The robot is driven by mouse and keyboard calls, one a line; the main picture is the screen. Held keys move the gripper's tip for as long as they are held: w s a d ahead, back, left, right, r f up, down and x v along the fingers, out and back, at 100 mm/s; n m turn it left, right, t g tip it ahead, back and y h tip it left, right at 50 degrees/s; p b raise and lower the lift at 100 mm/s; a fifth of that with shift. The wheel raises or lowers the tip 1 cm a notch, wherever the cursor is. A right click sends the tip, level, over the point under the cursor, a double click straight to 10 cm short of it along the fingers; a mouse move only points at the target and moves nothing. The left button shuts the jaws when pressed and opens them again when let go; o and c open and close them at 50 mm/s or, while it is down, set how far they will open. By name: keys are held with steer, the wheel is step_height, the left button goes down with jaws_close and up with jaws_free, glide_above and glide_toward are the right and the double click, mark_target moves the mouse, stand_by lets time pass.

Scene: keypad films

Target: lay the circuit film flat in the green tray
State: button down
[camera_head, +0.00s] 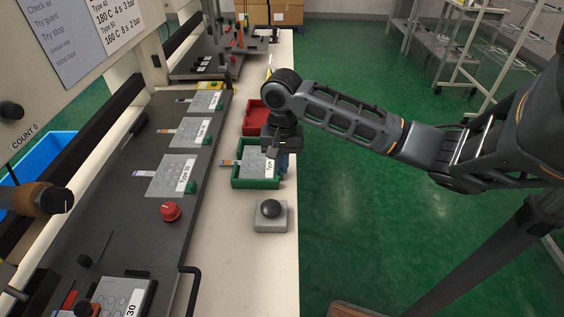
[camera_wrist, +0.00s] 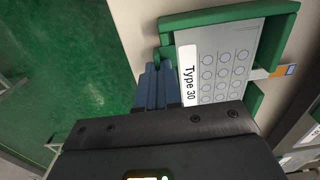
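The circuit film (camera_head: 256,165) is a pale grey sheet with rows of round keys and a white "Type 30" label. It lies in the green tray (camera_head: 258,184), and its tail sticks out over the left rim. The wrist view shows the film (camera_wrist: 225,65) face-on inside the tray (camera_wrist: 230,15), with its orange and blue tail tip passing the tray wall. My gripper (camera_head: 284,162) is at the tray's right side, by the label end. Its blue fingers (camera_wrist: 157,87) are close together beside the label; I see no film between them, though their lower parts are hidden.
A red tray (camera_head: 254,122) stands just behind the green one. A grey block with a black round button (camera_head: 271,209) is in front. Several more films lie on the dark fixture plate (camera_head: 130,215) at left, with a red knob (camera_head: 171,211).

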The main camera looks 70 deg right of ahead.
steer(key=shift+f, duration=0.2)
steer(key=c, duration=1.2)
jaws_free()
steer(key=shift+c, duration=0.2)
step_height(320, 180, up, 8)
steer(key=shift+f, duration=0.1)
